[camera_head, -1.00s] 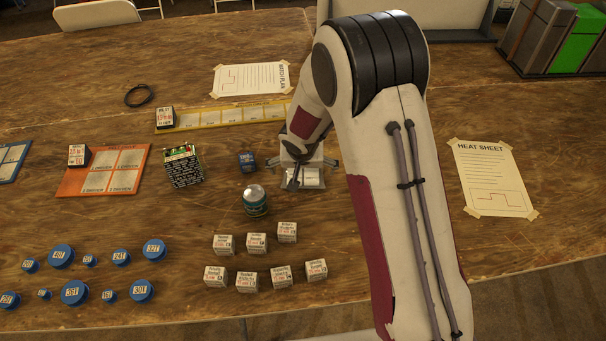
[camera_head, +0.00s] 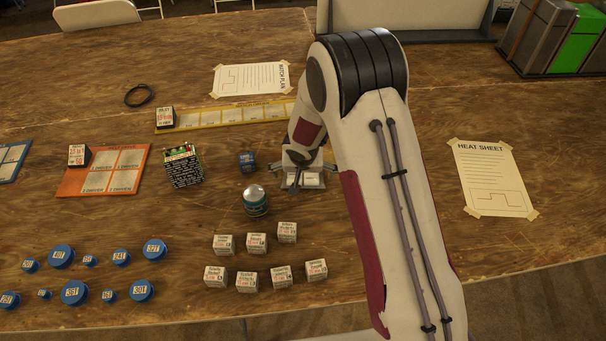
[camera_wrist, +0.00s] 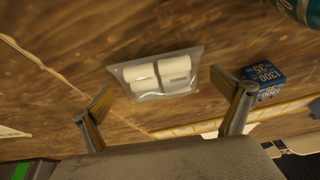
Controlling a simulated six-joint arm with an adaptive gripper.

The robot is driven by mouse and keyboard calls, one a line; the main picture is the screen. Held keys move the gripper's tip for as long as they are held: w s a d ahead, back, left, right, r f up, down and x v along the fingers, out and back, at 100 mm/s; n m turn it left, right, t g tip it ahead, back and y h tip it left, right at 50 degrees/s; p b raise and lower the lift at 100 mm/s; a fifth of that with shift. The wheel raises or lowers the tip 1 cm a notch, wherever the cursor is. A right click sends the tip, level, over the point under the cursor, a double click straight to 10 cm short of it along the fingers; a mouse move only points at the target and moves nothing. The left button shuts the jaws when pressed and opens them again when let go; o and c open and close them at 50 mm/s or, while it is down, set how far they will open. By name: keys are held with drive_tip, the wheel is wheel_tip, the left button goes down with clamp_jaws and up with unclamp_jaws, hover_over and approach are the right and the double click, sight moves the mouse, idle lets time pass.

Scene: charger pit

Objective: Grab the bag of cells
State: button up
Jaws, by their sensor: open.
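My gripper (camera_wrist: 165,84) is open, with one finger on each side of the bag, and holds nothing. I cannot tell from the wrist view how high the fingertips are above the table. In the head view my gripper (camera_head: 305,172) is over the middle of the table, and a pale part of the bag (camera_head: 312,181) shows beneath it, largely hidden.
A small blue box (camera_head: 247,162) stands close left of my gripper; it also shows in the wrist view (camera_wrist: 262,80). A teal can (camera_head: 255,201) stands nearer the front. Several white boxes (camera_head: 265,258) fill the front. A yellow strip (camera_head: 225,116) lies behind.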

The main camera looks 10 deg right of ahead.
drive_tip(key=c, duration=1.5)
drive_tip(key=shift+o, duration=0.2)
drive_tip(key=shift+r, duration=0.2)
wheel_tip(320, 180, up, 10)
drive_tip(key=shift+f, duration=0.15)
